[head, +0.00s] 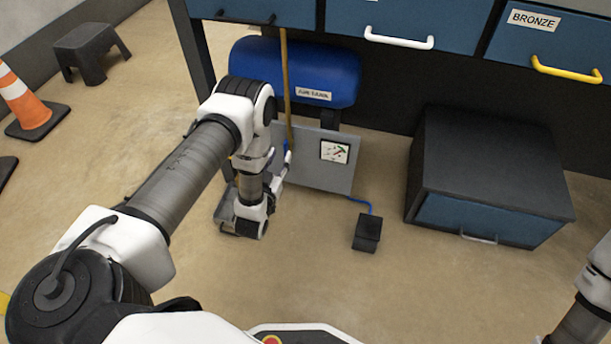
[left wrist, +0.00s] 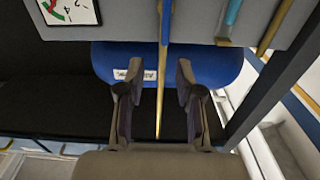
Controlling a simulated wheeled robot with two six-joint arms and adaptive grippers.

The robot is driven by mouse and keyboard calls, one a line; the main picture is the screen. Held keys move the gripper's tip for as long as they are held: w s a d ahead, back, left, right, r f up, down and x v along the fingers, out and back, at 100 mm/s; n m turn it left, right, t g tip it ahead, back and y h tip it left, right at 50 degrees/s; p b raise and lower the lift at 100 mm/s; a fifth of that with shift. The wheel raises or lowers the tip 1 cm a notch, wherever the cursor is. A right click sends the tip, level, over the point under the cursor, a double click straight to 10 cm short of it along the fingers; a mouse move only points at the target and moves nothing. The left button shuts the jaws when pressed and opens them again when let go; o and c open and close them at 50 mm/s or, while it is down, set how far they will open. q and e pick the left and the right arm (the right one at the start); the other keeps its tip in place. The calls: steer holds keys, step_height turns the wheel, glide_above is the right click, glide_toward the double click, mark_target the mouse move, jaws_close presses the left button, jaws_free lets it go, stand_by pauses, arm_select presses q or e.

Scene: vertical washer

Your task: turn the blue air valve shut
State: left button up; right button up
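My left gripper (head: 286,160) is at the grey panel (head: 328,175) under the blue air tank, partly hidden by its own arm in the head view. In the left wrist view the left gripper (left wrist: 157,68) is open, and a brass pipe (left wrist: 165,25) runs through the gap between its fingers. I cannot tell whether they touch it. A light blue bar (left wrist: 232,12) with a brass end shows at the upper right of that view; I cannot tell if it is the valve's handle. In the head view a small blue spot (head: 286,146) shows beside the gripper. My right gripper is out of view.
The air tank (head: 300,70) hangs under a bench with blue drawers (head: 405,20). A gauge (head: 334,152) is on the panel. A black pedal-like box (head: 367,232) on a blue hose and a dark cabinet (head: 490,165) stand to the right. Open floor lies in front.

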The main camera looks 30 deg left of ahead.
mark_target(285, 150)
arm_select(q)
steer(key=w+f+b, duration=0.1)
steer(key=w, duration=0.1)
steer(key=w+a+f+b, duration=0.1)
steer(key=w, duration=0.1)
steer(key=w+a+f+b, duration=0.1)
steer(key=w, duration=0.1)
steer(key=shift+w, duration=0.15)
steer(key=shift+w+a+r+b, duration=0.1)
steer(key=shift+w+r+b, duration=0.1)
steer(key=shift+w+b, duration=0.15)
jaws_close()
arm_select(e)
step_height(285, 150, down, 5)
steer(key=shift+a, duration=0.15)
